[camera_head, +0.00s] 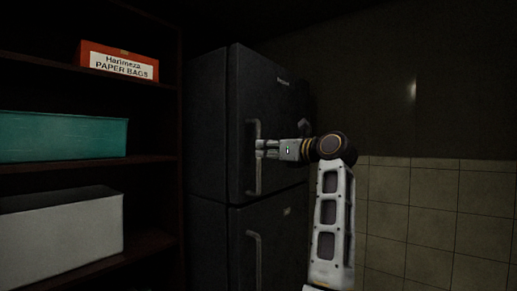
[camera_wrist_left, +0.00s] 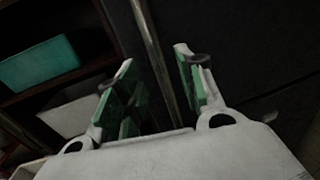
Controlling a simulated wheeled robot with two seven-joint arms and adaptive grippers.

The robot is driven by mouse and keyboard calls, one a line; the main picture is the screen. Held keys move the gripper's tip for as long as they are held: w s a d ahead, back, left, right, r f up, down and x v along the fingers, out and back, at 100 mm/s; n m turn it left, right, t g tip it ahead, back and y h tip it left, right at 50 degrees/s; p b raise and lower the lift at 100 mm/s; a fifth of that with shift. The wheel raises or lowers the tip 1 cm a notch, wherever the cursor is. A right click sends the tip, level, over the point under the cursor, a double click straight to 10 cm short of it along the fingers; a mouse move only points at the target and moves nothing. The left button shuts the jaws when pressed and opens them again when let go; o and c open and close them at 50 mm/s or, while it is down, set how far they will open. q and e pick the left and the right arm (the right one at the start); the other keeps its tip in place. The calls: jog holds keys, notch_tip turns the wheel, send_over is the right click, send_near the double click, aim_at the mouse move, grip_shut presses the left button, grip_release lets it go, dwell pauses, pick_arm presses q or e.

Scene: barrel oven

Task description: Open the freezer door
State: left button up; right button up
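A dark two-door fridge-freezer stands in the middle of the head view. Its upper door (camera_head: 275,105) looks shut, with a long vertical metal handle (camera_head: 257,183) near its left edge. My left gripper (camera_head: 262,149) is at the upper-middle part of this handle. In the left wrist view, the left gripper (camera_wrist_left: 153,70) has its two green-padded fingers apart, and the handle bar (camera_wrist_left: 153,48) runs between them. A gap shows on both sides of the bar, so the fingers do not look closed on it. My right gripper is not in view.
The lower door (camera_head: 275,240) has its own handle (camera_head: 254,262) just below. A dark shelf to the left holds an orange paper-bag box (camera_head: 118,62), a teal bin (camera_head: 62,137) and a white bin (camera_head: 62,235). A tiled wall (camera_head: 430,215) is on the right.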

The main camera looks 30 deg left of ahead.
pick_arm(q)
jog(key=shift+x, duration=2.35)
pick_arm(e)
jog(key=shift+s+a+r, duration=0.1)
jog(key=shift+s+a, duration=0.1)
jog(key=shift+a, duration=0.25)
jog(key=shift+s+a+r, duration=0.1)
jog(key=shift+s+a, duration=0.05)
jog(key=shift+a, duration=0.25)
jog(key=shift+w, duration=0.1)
pick_arm(q)
jog(key=shift+c, duration=0.5)
grip_shut()
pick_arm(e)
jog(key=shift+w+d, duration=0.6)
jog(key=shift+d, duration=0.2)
